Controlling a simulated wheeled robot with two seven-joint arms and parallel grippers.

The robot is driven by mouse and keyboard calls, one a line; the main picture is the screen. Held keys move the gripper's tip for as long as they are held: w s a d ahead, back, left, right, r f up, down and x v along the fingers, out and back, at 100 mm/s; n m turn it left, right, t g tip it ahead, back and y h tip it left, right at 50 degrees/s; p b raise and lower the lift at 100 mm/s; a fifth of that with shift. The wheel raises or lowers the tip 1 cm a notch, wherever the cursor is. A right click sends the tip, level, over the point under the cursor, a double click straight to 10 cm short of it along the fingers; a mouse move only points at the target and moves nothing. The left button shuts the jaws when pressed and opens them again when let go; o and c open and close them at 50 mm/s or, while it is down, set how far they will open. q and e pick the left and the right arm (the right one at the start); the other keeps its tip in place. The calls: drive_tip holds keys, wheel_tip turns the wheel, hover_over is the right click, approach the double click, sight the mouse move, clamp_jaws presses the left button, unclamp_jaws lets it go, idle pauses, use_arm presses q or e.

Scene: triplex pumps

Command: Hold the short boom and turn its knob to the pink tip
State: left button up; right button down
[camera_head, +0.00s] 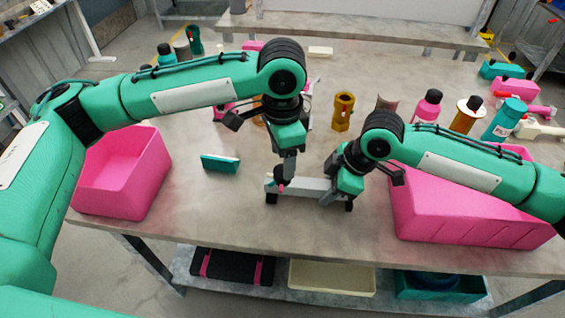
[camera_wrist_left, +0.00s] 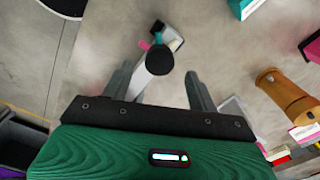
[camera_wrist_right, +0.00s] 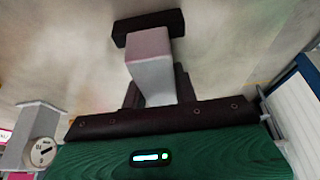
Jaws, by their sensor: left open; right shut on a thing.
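The short boom (camera_head: 305,184) is a light grey bar low over the front middle of the table, with dark end pieces. My right gripper (camera_head: 338,187) is shut on its right part. In the right wrist view, the grey boom (camera_wrist_right: 152,75) runs out from between the fingers to a dark crosspiece. My left gripper (camera_head: 287,172) points down over the boom's left end, open. In the left wrist view, a round black knob (camera_wrist_left: 159,61) is between its spread fingers, with no clear contact. A pink tip (camera_wrist_left: 144,45) and a teal tip (camera_wrist_left: 157,39) show just beyond the knob.
A pink bin (camera_head: 122,172) stands at the left and a larger pink bin (camera_head: 450,215) at the right. A small teal block (camera_head: 220,164) lies left of the boom. A brass-coloured part (camera_head: 343,112) and several bottles stand farther back.

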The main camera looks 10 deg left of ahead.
use_arm(q)
wheel_tip(320, 180, up, 8)
drive_tip(key=shift+r, duration=0.25)
use_arm(e)
drive_tip(key=c, duration=1)
unclamp_jaws()
